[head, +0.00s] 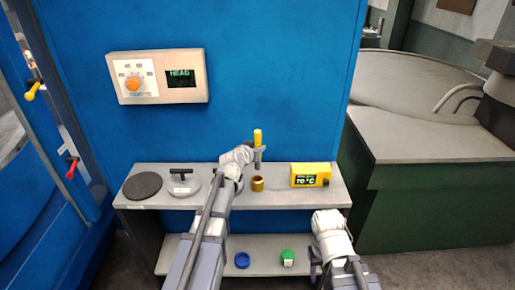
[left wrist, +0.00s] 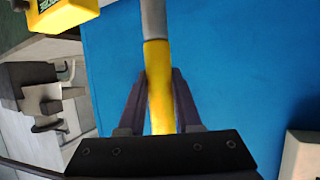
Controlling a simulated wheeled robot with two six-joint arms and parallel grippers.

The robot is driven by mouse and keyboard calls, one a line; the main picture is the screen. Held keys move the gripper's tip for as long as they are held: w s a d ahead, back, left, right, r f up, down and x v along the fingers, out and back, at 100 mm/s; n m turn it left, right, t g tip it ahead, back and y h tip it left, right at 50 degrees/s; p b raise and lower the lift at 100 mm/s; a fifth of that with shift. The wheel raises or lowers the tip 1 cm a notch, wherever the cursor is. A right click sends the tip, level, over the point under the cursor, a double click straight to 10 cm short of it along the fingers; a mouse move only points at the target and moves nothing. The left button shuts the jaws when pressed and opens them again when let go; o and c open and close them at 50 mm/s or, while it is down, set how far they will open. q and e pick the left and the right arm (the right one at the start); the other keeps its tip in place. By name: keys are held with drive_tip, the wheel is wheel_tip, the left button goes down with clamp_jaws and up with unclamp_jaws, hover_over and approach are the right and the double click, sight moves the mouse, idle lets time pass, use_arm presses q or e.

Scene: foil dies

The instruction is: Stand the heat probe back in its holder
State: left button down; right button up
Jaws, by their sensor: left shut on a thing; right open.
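The heat probe (head: 257,136) has a yellow handle and a grey shaft. It is upright in the head view, handle up, above the shelf. My left gripper (head: 260,151) is shut on it; the left wrist view shows the yellow handle (left wrist: 159,85) between the two fingers (left wrist: 160,105). A small brass cup (head: 257,184), which looks like the holder, stands on the shelf below the probe, with a gap between them. My right gripper (head: 316,262) is open and empty, low at the right in front of the shelf.
The upper shelf (head: 215,200) also holds a dark disc (head: 142,186), a grey weight with a black handle (head: 184,182) and a yellow readout box (head: 310,174). Blue (head: 242,260) and green (head: 288,257) items are on the lower shelf. A blue wall (head: 270,60) rises behind.

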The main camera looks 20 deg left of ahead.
use_arm(q)
drive_tip(key=b, duration=0.4)
hover_over(257, 169)
drive_tip(key=w, duration=0.1)
drive_tip(key=shift+f, duration=2.2)
drive_tip(key=shift+f+b, duration=2.95)
drive_tip(key=shift+f, duration=0.1)
drive_tip(key=c, duration=0.5)
unclamp_jaws()
drive_tip(key=p+v, duration=0.3)
drive_tip(key=v, duration=0.5)
